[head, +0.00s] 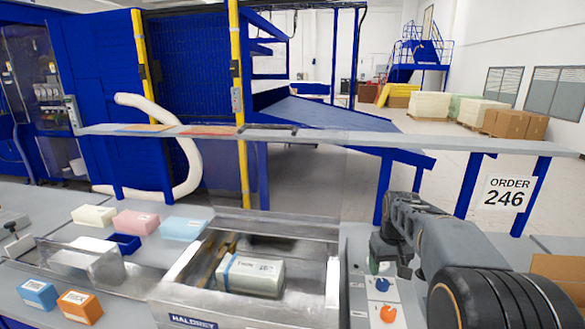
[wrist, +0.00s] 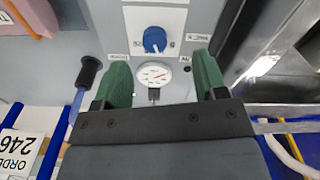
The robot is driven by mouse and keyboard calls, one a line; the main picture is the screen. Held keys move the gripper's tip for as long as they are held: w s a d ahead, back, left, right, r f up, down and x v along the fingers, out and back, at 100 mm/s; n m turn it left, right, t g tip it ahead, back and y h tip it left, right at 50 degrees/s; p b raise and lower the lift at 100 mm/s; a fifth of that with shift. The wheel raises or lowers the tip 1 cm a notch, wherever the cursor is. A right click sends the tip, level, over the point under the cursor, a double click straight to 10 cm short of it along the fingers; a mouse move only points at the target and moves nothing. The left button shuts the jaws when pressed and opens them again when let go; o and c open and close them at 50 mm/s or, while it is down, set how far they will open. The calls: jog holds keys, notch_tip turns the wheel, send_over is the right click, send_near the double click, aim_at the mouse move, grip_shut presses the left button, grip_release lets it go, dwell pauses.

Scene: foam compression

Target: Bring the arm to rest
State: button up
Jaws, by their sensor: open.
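My gripper (head: 384,262) is at the right in the head view, low over a control panel (head: 360,302). The arm reaches in from the lower right. In the wrist view my gripper (wrist: 160,62) has two green fingers, spread apart with nothing held between them. A blue knob (wrist: 155,39) and a round dial gauge (wrist: 152,75) show on the panel between and beyond the fingers. The blue knob also shows in the head view (head: 382,285), below the gripper. I cannot tell how far the fingertips are from the panel.
A metal press box (head: 180,294) holds a pale wrapped block (head: 252,277). An orange knob (head: 388,314) is on the panel. Cream (head: 94,215), pink (head: 136,222) and light-blue (head: 184,229) blocks lie left. A black-handled lever (wrist: 88,71) is beside the gripper. A shelf (head: 300,139) runs behind.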

jog(key=s+a+t, duration=0.1)
jog(key=s+a, duration=0.3)
jog(key=s, duration=0.5)
jog(key=s+a+t, duration=0.2)
jog(key=s+a, duration=0.3)
jog(key=s, duration=0.5)
jog(key=shift+a+f, duration=0.15)
jog(key=shift+f, duration=0.25)
